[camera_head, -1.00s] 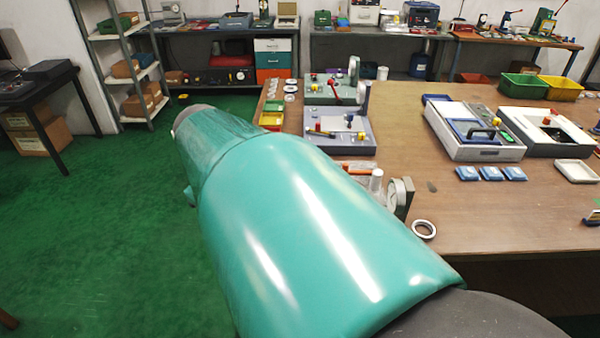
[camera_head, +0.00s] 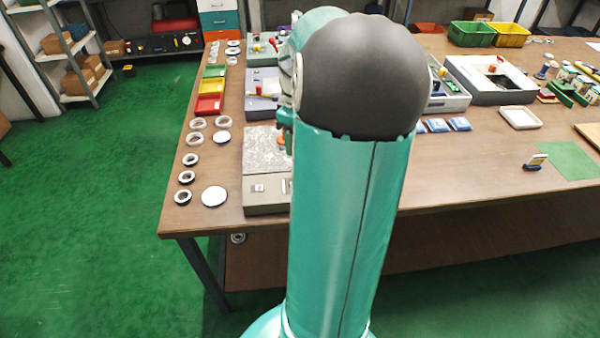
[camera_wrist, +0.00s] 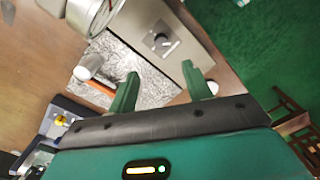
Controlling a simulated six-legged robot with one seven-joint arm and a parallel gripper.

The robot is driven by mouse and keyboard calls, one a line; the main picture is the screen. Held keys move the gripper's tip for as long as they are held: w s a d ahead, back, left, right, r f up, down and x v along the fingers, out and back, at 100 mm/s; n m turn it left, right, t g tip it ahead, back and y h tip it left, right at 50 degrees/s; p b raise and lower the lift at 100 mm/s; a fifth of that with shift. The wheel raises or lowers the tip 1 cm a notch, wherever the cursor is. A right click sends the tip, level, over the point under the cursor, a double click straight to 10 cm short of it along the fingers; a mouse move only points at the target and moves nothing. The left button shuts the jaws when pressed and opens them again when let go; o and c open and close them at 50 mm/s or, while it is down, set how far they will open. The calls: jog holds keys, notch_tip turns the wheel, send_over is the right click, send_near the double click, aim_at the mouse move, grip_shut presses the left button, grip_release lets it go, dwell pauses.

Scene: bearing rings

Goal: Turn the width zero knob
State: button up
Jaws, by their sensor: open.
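A grey gauge stand with a speckled stone plate (camera_wrist: 130,68) shows in the wrist view. A dark round knob (camera_wrist: 160,43) with a light pointer sits on a square plate on the stand's grey base (camera_wrist: 180,28); I cannot read any label there. My gripper (camera_wrist: 165,84) is open and empty, with its two green fingers apart. The knob lies beyond the fingertips, roughly in line with the gap. In the head view the stand (camera_head: 266,150) is at the table's near edge, partly hidden by my arm. The knob and gripper are hidden there.
Several rings (camera_head: 190,160) and a white disc (camera_head: 214,196) lie left of the stand. Coloured trays (camera_head: 210,88) and other devices stand farther back.

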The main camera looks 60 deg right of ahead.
jog(key=f, duration=1.3)
jog(key=shift+w+a+f, duration=0.15)
jog(key=shift+a+f, duration=0.15)
jog(key=shift+a, duration=0.1)
jog(key=shift+c, duration=0.2)
jog(key=c, duration=0.9)
